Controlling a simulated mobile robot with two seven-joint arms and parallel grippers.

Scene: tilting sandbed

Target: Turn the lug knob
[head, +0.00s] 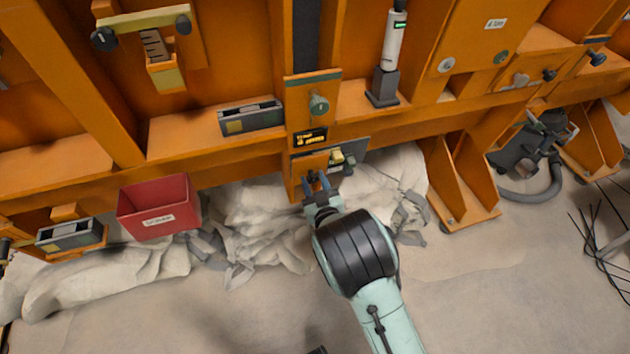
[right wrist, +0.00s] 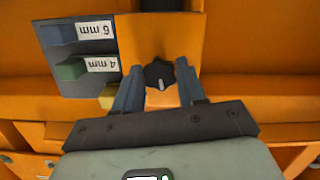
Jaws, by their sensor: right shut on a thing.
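The lug knob (right wrist: 160,74) is a black lobed knob with a pale mark on its face. It sits on an orange post of the frame. My right gripper (head: 318,184) reaches up to this post from below in the head view. In the right wrist view its two blue-grey fingers (right wrist: 159,80) stand on either side of the knob and are shut on it. In the head view the fingers mostly hide the knob. My left gripper is not in view.
Beside the knob is a grey plate (right wrist: 82,78) with blue and green blocks labelled 6 mm and 4 mm. A green knob (head: 319,104) sits higher on the post. A red bin (head: 158,207) stands left, sandbags (head: 262,225) lie below, and open floor (head: 490,300) is at right.

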